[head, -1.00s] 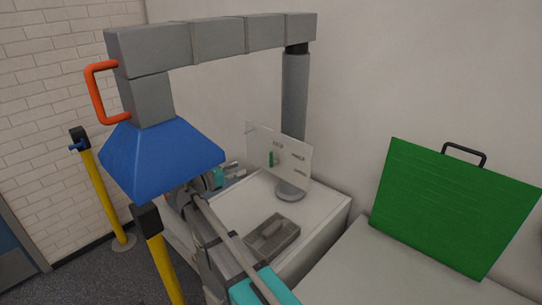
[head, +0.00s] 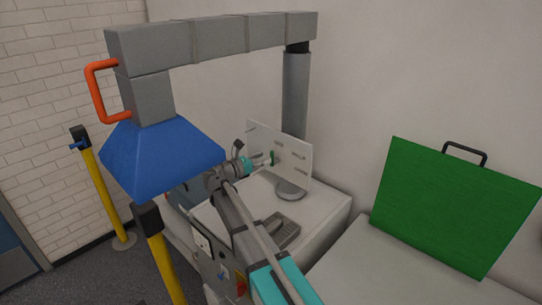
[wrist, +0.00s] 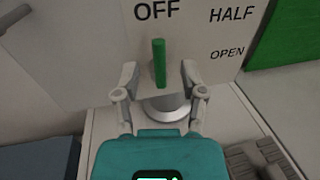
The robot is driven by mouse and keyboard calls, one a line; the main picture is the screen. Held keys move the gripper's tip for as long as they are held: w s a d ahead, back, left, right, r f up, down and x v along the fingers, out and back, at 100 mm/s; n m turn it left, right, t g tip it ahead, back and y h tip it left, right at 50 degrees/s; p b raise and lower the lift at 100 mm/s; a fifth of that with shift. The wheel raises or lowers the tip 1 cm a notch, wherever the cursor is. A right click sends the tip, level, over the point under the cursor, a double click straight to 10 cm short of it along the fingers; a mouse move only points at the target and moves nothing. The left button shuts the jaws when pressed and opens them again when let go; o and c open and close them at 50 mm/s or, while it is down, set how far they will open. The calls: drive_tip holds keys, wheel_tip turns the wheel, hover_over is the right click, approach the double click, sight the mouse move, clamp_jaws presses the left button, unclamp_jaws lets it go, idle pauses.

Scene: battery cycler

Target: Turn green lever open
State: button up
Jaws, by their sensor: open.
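The green lever (wrist: 159,62) stands upright on the front of a white panel (wrist: 105,30), below the printed word OFF. HALF and OPEN are printed to its right on the panel. In the head view the lever (head: 272,158) is a small green bar on the white panel (head: 295,158). My gripper (wrist: 160,72) is open in the wrist view, one finger on each side of the lever's lower part. There is a gap between each finger and the lever. In the head view my gripper (head: 262,160) is right at the panel.
A grey tray (head: 287,233) lies on the white bench top (head: 325,208) and is partly hidden by my arm. A blue hood (head: 160,160) hangs at left from a grey duct. A green case (head: 450,210) stands at right. Yellow posts (head: 97,190) stand at left.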

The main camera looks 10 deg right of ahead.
sight(272, 155)
drive_tip(key=shift+x, duration=2.05)
